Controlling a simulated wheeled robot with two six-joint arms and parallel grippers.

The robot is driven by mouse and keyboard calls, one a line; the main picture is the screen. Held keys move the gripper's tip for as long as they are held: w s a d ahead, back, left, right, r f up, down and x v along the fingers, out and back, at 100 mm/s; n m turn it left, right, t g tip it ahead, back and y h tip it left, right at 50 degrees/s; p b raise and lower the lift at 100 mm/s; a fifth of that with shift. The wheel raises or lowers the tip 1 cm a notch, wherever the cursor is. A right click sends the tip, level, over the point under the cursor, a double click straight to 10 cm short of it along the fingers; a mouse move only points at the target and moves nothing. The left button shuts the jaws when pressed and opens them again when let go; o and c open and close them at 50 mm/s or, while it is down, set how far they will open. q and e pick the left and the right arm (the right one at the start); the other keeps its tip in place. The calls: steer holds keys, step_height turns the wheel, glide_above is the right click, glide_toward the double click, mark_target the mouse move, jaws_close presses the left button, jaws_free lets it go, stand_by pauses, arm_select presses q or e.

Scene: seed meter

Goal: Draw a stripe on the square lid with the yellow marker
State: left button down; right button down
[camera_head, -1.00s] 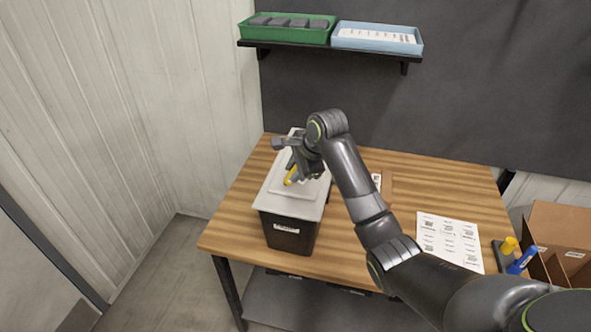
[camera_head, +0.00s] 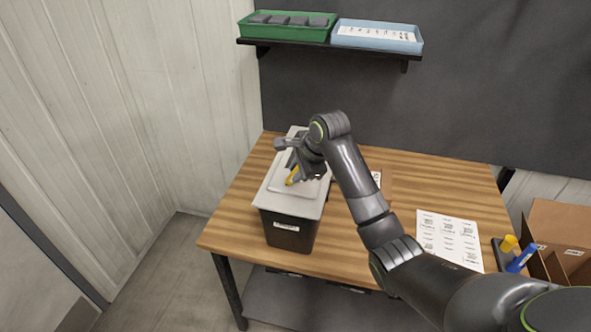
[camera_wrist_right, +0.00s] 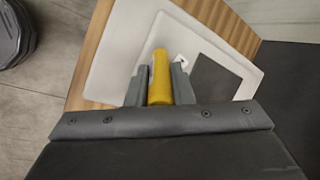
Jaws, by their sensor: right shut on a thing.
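The lid (camera_head: 281,184) is pale grey and roughly square-cornered, and it sits on a dark bin (camera_head: 289,234) at the left of the table. It also shows in the right wrist view (camera_wrist_right: 124,46). My right gripper (camera_head: 294,173) is over the lid, shut on the yellow marker (camera_head: 292,177). In the right wrist view the marker (camera_wrist_right: 159,77) stands between the two fingers (camera_wrist_right: 159,88). I cannot tell whether its tip touches the lid. No stripe is visible; the gripper hides part of the lid. My left gripper is not in view.
A printed label sheet (camera_head: 449,240) lies on the wooden table (camera_head: 228,234). At the right are a holder with a yellow and a blue marker (camera_head: 521,259) and a cardboard box (camera_head: 560,225). A shelf above carries a green tray (camera_head: 287,34) and a blue tray (camera_head: 377,46).

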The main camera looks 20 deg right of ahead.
steer(key=shift+s+d, duration=0.6)
steer(key=shift+d, duration=0.25)
steer(key=shift+s+d, duration=0.6)
steer(key=shift+d, duration=0.25)
stand_by(2.3)
step_height(320, 180, up, 6)
stand_by(0.8)
stand_by(0.5)
